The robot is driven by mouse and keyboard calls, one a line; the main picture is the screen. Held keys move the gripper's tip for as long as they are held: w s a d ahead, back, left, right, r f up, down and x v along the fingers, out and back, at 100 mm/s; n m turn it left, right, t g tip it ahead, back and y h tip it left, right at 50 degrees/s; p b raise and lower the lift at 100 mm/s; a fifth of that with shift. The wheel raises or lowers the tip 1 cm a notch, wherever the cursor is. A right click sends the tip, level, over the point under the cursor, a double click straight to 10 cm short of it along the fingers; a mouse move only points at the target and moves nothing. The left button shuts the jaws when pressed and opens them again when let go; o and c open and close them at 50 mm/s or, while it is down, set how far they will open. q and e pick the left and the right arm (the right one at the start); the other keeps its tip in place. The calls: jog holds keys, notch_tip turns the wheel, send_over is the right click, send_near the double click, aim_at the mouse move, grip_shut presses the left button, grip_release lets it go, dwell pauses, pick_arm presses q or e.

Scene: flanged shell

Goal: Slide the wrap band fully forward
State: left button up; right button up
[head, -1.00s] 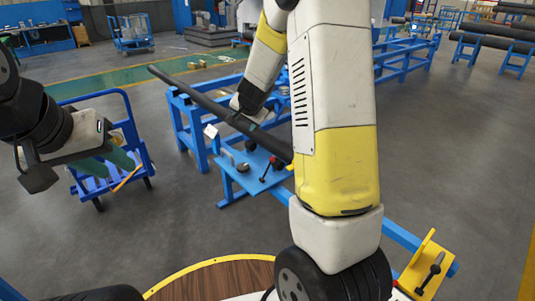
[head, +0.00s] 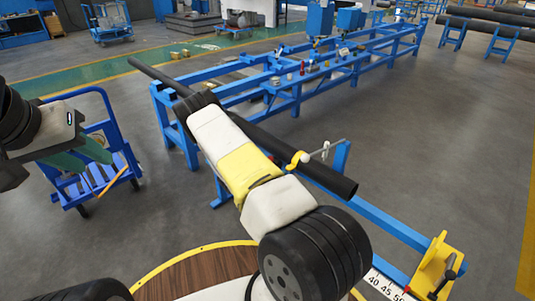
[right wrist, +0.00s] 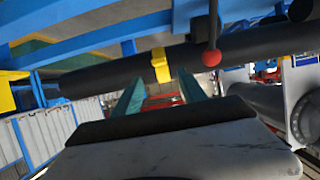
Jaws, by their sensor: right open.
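A long dark pipe (head: 300,168) lies slantwise over a blue stand in the head view. A yellow band (right wrist: 161,65) sits around the dark pipe (right wrist: 110,76) in the right wrist view. My right gripper (right wrist: 160,92) is open and empty, its two teal fingers apart, pointing toward the band, which shows between them beyond the tips. In the head view, my right arm hides that gripper. A yellow curved piece (head: 298,159) shows beside the pipe; I cannot tell if it is the same band. My left gripper (head: 80,160) is at far left, away from the pipe; its opening is unclear.
A red ball knob (right wrist: 211,57) on a dark rod hangs close to the pipe. A blue cart (head: 100,180) stands at left. A long blue bench frame (head: 290,85) runs behind the pipe. A yellow bracket (head: 434,265) is at lower right. Grey floor is open at right.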

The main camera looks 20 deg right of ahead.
aim_at(289, 167)
jog(key=x, duration=0.7)
jog(key=shift+w+d+f, duration=0.1)
jog(key=shift+c, duration=0.2)
grip_shut()
dwell(1.1)
